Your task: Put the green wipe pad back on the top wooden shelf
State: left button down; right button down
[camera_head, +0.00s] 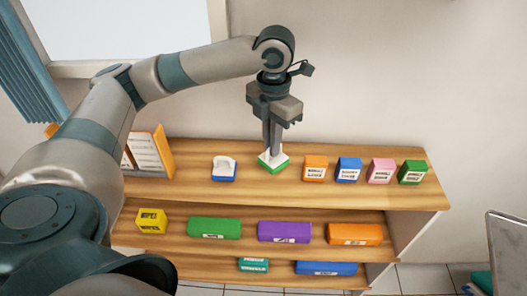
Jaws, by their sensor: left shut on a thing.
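The green wipe pad (273,168), green with a white top, is at the top wooden shelf (390,196). My left gripper (273,150) points straight down at it and is shut on it. The pad looks level and at the shelf surface; I cannot tell whether it touches. The fingertips hide part of its white top. My right gripper is not in view.
A blue pad with a white top (224,168) sits left of the gripper. An orange box (315,168), blue box (348,170), pink box (381,171) and green box (412,172) stand to the right. Lower shelves hold more boxes. Small gaps separate the pad from its neighbours.

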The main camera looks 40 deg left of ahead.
aim_at(264, 157)
pick_arm(q)
jog(key=shift+s+a+f, duration=0.2)
jog(key=shift+a+f, duration=0.15)
jog(key=shift+a, duration=0.15)
jog(key=shift+s+a+f, duration=0.2)
jog(key=shift+a+f, duration=0.1)
jog(key=shift+a, duration=0.15)
notch_tip(264, 157, down, 3)
jog(key=shift+f+p, duration=0.2)
jog(key=shift+p, duration=0.75)
jog(key=shift+f, duration=0.35)
jog(key=c, duration=1.9)
grip_release()
jog(key=shift+f, duration=0.1)
jog(key=shift+o, duration=0.2)
jog(key=shift+r, duration=0.2)
